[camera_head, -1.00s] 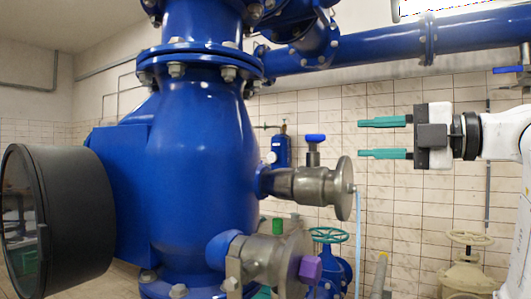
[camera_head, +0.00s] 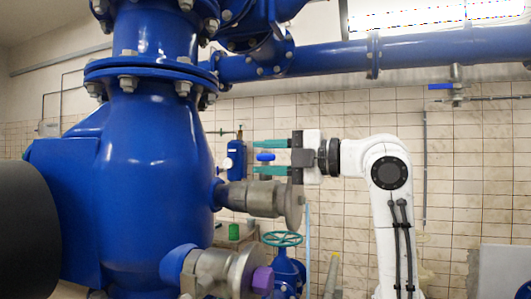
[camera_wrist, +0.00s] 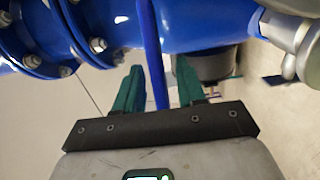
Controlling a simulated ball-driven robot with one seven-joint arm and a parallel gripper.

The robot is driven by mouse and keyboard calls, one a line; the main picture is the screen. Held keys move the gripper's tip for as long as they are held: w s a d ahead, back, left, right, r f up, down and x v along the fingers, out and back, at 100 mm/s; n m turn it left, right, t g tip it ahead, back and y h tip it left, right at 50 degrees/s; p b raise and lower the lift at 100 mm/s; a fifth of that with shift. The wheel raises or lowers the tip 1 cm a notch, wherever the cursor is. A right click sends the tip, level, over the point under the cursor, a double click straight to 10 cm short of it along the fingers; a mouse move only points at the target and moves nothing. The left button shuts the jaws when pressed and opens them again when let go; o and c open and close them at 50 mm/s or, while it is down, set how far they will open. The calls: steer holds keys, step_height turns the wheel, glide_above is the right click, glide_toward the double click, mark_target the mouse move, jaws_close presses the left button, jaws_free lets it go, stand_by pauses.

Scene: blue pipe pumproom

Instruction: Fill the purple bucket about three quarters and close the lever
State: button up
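My gripper (camera_head: 268,157) has two green fingers, open and empty, pointing left. In the head view, the valve's blue lever (camera_head: 265,157) appears between the fingertips, above a steel valve (camera_head: 255,198) on the big blue vessel. In the wrist view, a blue bar (camera_wrist: 152,50), likely that lever, runs between the open fingers (camera_wrist: 158,85) with gaps on both sides, so I see no grip on it. A pale blue vertical streak (camera_head: 307,225), apparently running water, falls below the valve's round flange (camera_head: 294,203).
A teal handwheel (camera_head: 282,239) stands low behind. A blue pipe (camera_head: 330,60) crosses above. The tiled wall side on the right looks open.

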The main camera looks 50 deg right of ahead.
steer(key=shift+w, duration=0.15)
jaws_close()
stand_by(0.4)
